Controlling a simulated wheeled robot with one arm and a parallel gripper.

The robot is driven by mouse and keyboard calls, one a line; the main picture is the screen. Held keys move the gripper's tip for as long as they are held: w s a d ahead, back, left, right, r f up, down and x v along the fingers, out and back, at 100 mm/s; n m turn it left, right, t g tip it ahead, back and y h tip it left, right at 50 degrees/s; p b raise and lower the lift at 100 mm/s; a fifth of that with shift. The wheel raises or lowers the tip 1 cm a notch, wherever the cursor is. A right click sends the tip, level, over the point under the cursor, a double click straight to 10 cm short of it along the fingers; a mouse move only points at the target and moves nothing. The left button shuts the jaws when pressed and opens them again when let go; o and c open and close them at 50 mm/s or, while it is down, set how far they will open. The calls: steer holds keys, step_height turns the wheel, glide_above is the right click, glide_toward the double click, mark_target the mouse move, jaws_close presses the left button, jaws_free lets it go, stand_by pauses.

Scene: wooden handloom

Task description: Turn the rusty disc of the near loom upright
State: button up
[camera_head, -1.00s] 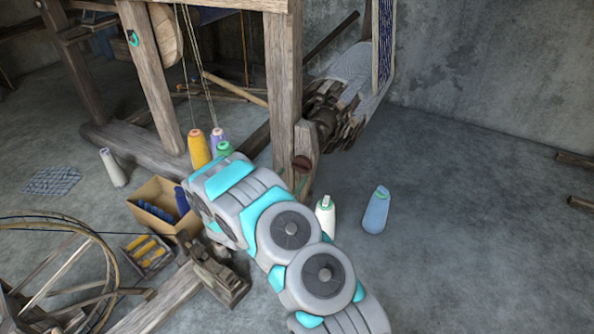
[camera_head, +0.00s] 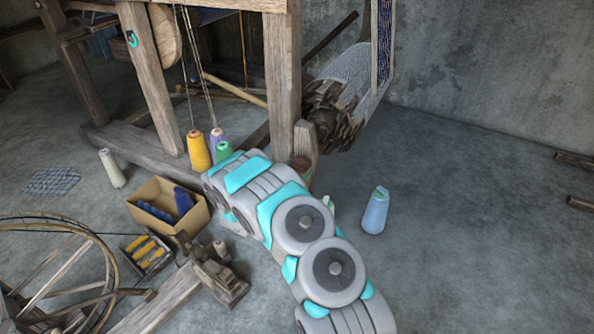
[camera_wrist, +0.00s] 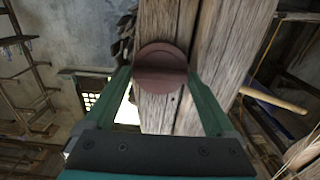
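The rusty disc (camera_wrist: 160,58) is a round red-brown piece on a grey wooden post of the near loom (camera_wrist: 158,112). A straight ridge crosses its face, running nearly level in the wrist view. My gripper (camera_wrist: 158,74) has its two green fingers apart, one on each side of the disc, with the tips near its edges. I cannot tell whether either tip touches it. In the head view the disc (camera_head: 301,163) shows small and dark at the loom's post (camera_head: 283,85), just above my arm. My gripper is hidden behind my arm there.
Yellow (camera_head: 199,150) and green (camera_head: 224,151) thread cones stand left of my arm. A cardboard box (camera_head: 150,193) and a spinning wheel (camera_head: 62,265) are at the left. A blue cone (camera_head: 375,211) stands to the right, with clear floor beyond it.

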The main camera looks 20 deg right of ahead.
steer(key=c, duration=0.7)
steer(key=n+p, duration=0.1)
steer(key=n, duration=0.3)
steer(key=shift+w+a+r+p, duration=0.1)
steer(key=shift+p, duration=0.2)
steer(key=n+p, duration=0.1)
steer(key=n, duration=0.3)
steer(key=n+p, duration=0.2)
steer(key=n, duration=0.3)
steer(key=shift+n+p, duration=0.3)
steer(key=shift+p, duration=0.05)
steer(key=shift+w+a+f+n+p, duration=0.1)
steer(key=shift+n+p, duration=0.1)
steer(key=shift+n, duration=0.55)
steer(key=shift+s+d+f+n+p, duration=0.1)
steer(key=shift+n+p, duration=0.15)
steer(key=shift+n, duration=0.45)
steer(key=shift+w+a+f+n+p, duration=0.1)
steer(key=shift+n+p, duration=0.1)
steer(key=shift+n, duration=0.55)
steer(key=o, duration=1.1)
